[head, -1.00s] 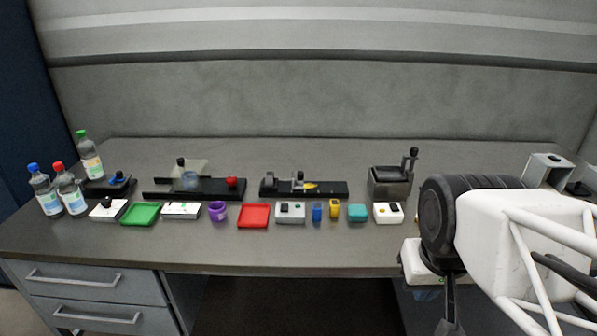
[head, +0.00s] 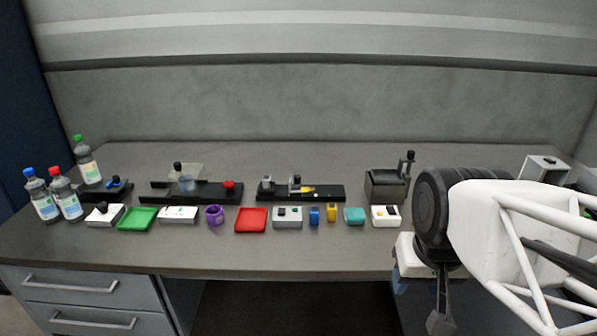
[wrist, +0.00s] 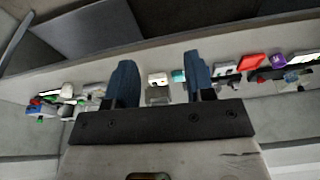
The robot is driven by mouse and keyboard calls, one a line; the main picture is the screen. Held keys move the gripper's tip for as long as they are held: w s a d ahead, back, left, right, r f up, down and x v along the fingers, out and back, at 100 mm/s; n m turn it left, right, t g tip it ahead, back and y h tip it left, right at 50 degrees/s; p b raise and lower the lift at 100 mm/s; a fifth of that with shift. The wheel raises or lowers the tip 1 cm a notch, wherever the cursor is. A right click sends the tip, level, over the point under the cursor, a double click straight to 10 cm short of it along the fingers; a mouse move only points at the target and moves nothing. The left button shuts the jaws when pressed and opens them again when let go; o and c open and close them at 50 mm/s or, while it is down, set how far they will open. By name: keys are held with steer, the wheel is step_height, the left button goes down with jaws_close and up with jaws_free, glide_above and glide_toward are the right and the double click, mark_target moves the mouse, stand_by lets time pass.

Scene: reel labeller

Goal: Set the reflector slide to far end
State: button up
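A long black rail (head: 325,193) lies on the desk right of centre in the head view. It looks like the reflector slide, but no label is readable. A small carriage with a black knob (head: 297,182) stands left of the rail's middle, beside a yellow pointed piece (head: 307,190). A grey block (head: 267,185) is at its left end. My gripper (head: 441,325) hangs at the desk's front edge, right of and nearer than the rail, touching nothing. In the wrist view my gripper (wrist: 157,85) has its two dark fingers wide apart with nothing between them.
Left of the rail stands another black base with a red knob (head: 228,185). A dark grey box with a lever (head: 387,185) stands right of it. A front row holds a red tray (head: 251,231), a purple cup (head: 214,215) and small boxes. Bottles (head: 68,196) stand far left.

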steer(key=w+a+r+m, duration=0.1)
steer(key=w, duration=0.4)
steer(key=w+a+r+m+y, duration=0.1)
steer(key=w+m, duration=0.1)
steer(key=w, duration=0.3)
steer(key=w+a+r+m+y, duration=0.1)
steer(key=w, duration=0.4)
steer(key=shift+w+a+m+g, duration=0.2)
steer(key=shift+a+m+g, duration=0.1)
steer(key=shift+g, duration=0.1)
steer(key=m+y, duration=0.7)
steer(key=m, duration=0.8)
glide_above(299, 176)
steer(key=s+d, duration=0.1)
steer(key=d, duration=0.5)
step_height(299, 176, down, 18)
steer(key=shift+s+a+r, duration=0.1)
steer(key=shift+a, duration=0.1)
steer(key=shift+x, duration=3.85)
jaws_close()
